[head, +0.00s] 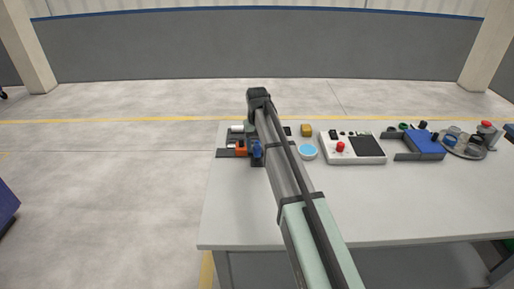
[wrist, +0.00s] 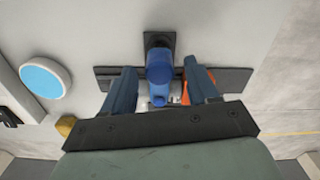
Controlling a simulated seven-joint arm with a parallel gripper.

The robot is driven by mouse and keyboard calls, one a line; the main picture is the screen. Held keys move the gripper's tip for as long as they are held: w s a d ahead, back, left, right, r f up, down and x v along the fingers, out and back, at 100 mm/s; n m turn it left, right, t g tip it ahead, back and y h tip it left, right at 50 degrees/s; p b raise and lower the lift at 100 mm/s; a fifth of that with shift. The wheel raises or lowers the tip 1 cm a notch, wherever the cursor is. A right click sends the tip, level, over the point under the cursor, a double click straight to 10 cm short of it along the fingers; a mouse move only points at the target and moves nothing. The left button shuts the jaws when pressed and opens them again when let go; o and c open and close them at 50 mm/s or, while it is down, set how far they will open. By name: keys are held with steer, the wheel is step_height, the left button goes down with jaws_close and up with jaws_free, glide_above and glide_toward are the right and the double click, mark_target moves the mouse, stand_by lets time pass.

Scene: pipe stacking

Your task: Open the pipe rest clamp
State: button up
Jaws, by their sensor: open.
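The pipe rest clamp has a rounded blue part (wrist: 160,66) on a dark mounting plate (wrist: 158,38) in the wrist view. My gripper (wrist: 159,72) is open, with one dark blue finger on each side of this blue part. I cannot tell whether the fingers touch it. An orange piece (wrist: 185,94) shows partly behind the right finger. In the head view the orange block (head: 241,150) sits on the dark base (head: 226,153) at the table's left end. My arm hides part of the clamp there.
A light blue disc (head: 307,152), a yellow block (head: 306,130) and a white control box with a red button (head: 353,147) stand to the right. Farther right are a blue fixture (head: 424,145) and a round tray (head: 462,153). The front of the white table (head: 237,222) is clear.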

steer(key=shift+f, duration=0.7)
jaws_close()
stand_by(0.3)
